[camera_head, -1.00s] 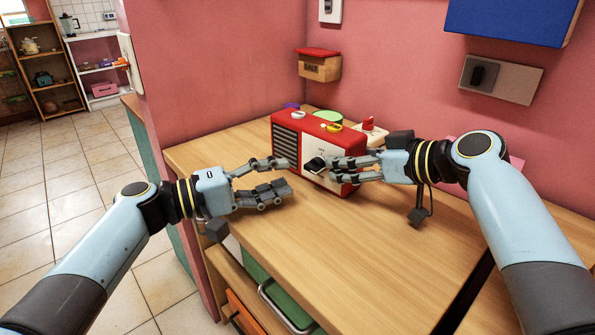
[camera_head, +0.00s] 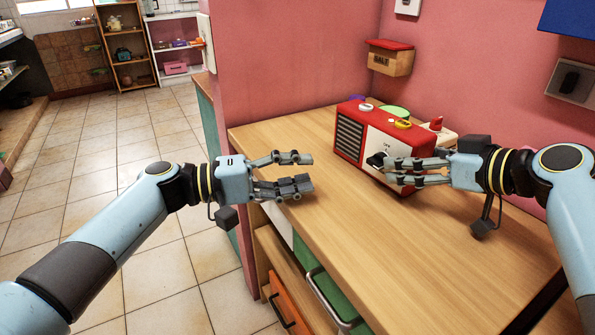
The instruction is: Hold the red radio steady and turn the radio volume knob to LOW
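The red radio (camera_head: 400,113) stands upright on the wooden counter, with a white front panel and a dark grille at its left. A black volume knob (camera_head: 376,160) sits low on its front. My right gripper (camera_head: 388,170) is at the knob from the right, its fingers covering part of the radio's front. I cannot tell whether they grip the knob. The knob's markings are too small to read or hidden. My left gripper (camera_head: 309,171) is open and empty over the counter's left edge, apart from the radio, left of its grille side.
The wooden counter (camera_head: 400,255) is clear in front of the radio. A pink wall (camera_head: 290,50) rises behind it. A small box with a red lid (camera_head: 390,62) hangs on the wall. A green drawer (camera_head: 328,290) is below the counter. Open floor lies at left.

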